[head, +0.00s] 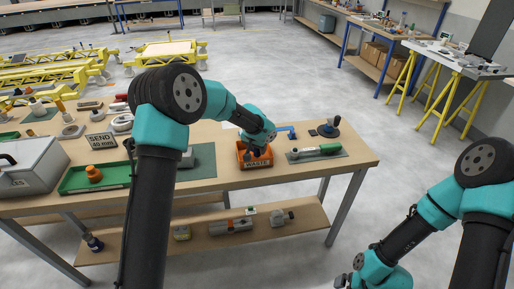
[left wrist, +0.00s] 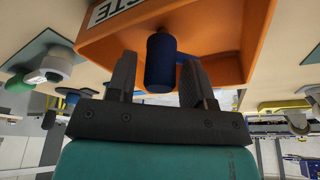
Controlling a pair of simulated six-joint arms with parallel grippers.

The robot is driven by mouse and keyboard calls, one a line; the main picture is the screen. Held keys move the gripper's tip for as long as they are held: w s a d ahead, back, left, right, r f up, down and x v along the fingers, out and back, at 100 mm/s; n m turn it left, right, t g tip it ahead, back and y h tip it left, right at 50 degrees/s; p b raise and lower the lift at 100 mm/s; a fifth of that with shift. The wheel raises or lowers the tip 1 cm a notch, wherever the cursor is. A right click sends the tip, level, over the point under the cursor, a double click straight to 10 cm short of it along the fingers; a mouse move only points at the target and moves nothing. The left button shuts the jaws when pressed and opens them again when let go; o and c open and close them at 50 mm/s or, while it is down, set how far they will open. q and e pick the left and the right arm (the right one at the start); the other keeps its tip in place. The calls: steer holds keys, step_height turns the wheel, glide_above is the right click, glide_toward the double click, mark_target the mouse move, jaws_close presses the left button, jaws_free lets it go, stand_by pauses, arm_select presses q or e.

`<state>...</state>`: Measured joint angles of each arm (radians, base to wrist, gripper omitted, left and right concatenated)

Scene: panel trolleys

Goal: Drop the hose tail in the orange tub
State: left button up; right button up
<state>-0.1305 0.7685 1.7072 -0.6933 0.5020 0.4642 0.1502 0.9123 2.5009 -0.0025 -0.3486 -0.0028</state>
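The orange tub (head: 255,164), labelled WASTE, stands on the wooden table near its front edge. My left gripper (head: 256,151) points down into it. In the left wrist view the blue hose tail (left wrist: 160,65) lies between the two fingers (left wrist: 160,80), with a narrow gap showing on each side, and the orange tub wall (left wrist: 225,35) is behind it. A blue bent part (head: 286,130) shows just right of the gripper in the head view; I cannot tell whether it rests on the rim. My right gripper (head: 345,281) is low at the bottom, away from the table; its fingers are unclear.
A green-handled tool (head: 318,150) lies on a mat right of the tub, with a dark round-based thing (head: 328,127) behind it. A green tray (head: 95,177) and grey toolbox (head: 30,168) stand at the left. A lower shelf (head: 205,238) holds several parts.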

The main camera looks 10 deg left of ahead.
arm_select(q)
steer(key=shift+o, duration=0.7)
steer(key=shift+r, duration=0.15)
steer(key=v, duration=1.2)
